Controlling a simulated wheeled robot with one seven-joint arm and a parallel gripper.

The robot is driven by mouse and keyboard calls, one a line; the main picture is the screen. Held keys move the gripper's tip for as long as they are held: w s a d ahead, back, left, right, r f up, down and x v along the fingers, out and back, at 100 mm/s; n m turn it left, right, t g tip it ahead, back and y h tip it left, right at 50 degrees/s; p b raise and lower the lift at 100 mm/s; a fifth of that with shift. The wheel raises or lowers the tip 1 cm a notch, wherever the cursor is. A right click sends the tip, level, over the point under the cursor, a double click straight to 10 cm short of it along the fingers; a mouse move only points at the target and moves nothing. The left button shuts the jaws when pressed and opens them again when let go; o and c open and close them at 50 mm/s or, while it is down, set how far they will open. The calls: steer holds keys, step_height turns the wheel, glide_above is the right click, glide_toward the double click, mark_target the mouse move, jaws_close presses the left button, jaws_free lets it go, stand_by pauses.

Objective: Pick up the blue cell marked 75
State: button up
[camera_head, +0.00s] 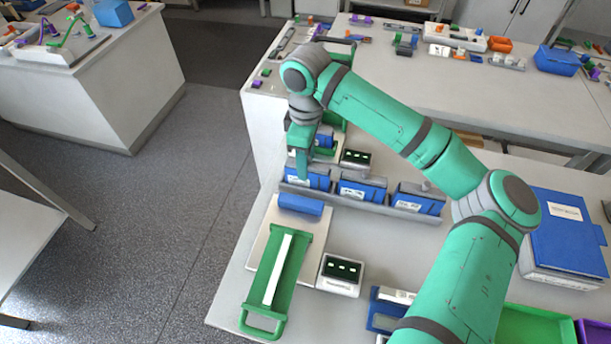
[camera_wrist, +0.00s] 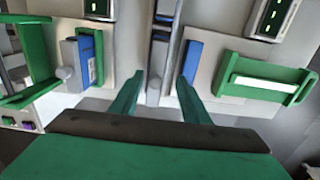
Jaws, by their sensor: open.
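Three blue cells with white labels stand in a row in a grey rack (camera_head: 375,205): a left one (camera_head: 308,181), a middle one (camera_head: 362,189) and a right one (camera_head: 417,199). The labels are too small to read, so I cannot tell which is marked 75. My gripper (camera_head: 302,172) points down at the left cell and partly hides it. In the wrist view my gripper (camera_wrist: 160,78) is open, with the narrow top of a blue and grey cell (camera_wrist: 159,50) between and beyond its fingers. I cannot tell whether the fingers touch it.
A station with a green handled frame (camera_head: 268,285) and a blue block (camera_head: 300,204) stands just in front of the rack. Another station with a blue piece (camera_head: 323,141) is behind it. Small displays (camera_head: 342,270) stand beside them. A large blue case (camera_head: 560,232) lies at right.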

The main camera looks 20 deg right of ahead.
mark_target(316, 181)
steer(key=shift+d+f, duration=0.2)
steer(key=shift+f, duration=0.1)
steer(key=shift+w+d+f, duration=0.1)
steer(key=shift+f, duration=1.1)
steer(key=shift+w+d+f, duration=0.1)
steer(key=shift+f, duration=1.05)
steer(key=shift+a, duration=0.1)
steer(key=shift+c, duration=0.7)
steer(key=shift+w, duration=0.1)
jaws_close()
